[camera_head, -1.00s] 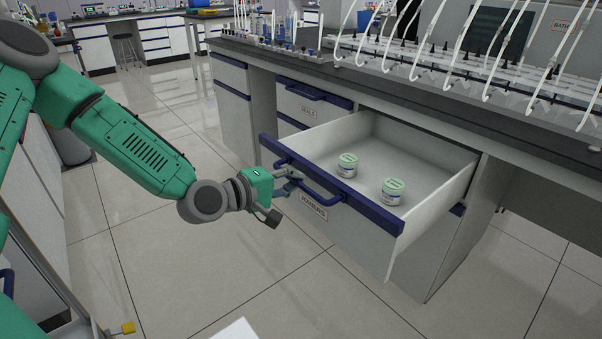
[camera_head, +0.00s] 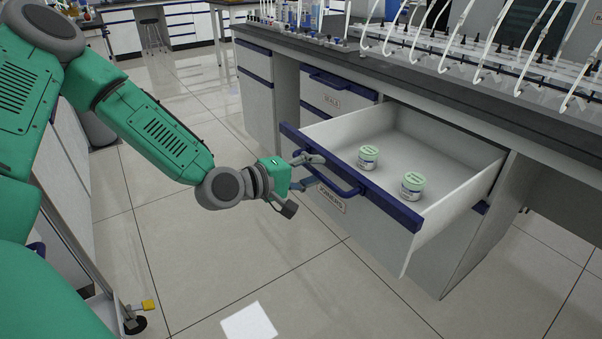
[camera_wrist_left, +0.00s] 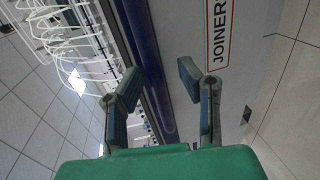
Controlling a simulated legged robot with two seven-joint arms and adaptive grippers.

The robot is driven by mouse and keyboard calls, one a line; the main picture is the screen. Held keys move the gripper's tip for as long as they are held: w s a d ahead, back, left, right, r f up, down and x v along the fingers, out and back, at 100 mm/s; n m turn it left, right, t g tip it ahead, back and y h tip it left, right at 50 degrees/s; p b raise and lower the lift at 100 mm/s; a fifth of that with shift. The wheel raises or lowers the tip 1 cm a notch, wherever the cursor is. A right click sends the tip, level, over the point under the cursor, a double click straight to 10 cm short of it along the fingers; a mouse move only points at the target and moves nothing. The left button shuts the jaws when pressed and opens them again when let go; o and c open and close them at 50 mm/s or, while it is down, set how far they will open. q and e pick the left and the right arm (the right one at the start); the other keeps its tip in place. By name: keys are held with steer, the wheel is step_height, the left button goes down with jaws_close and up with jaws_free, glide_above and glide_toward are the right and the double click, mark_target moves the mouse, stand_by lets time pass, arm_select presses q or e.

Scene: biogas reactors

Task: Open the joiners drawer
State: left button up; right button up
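The joiners drawer (camera_head: 400,209) stands pulled far out of the bench, its white inside showing. Its blue bar handle (camera_head: 345,190) and "JOINERS" label (camera_head: 331,200) are on the front; the label (camera_wrist_left: 218,35) also shows in the left wrist view. Two jars with green lids, one left (camera_head: 368,158) and one right (camera_head: 412,186), stand upright inside. My left gripper (camera_head: 314,171) is at the left end of the handle with its fingers spread. In the left wrist view the fingers (camera_wrist_left: 158,82) are apart, with the blue handle between them; I see no firm grip. My right gripper is out of view.
The closed seals drawer (camera_head: 335,104) is left of the open one. The bench top (camera_head: 400,80) above carries racks with white tubes. Open tiled floor (camera_head: 240,245) lies in front of the drawer. A yellow-tipped part (camera_head: 149,305) shows at the lower left.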

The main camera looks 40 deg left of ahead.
arm_select(q)
steer(key=v, duration=1.1)
steer(key=shift+s, duration=0.35)
steer(key=shift+a+f, duration=0.1)
steer(key=shift+a, duration=0.05)
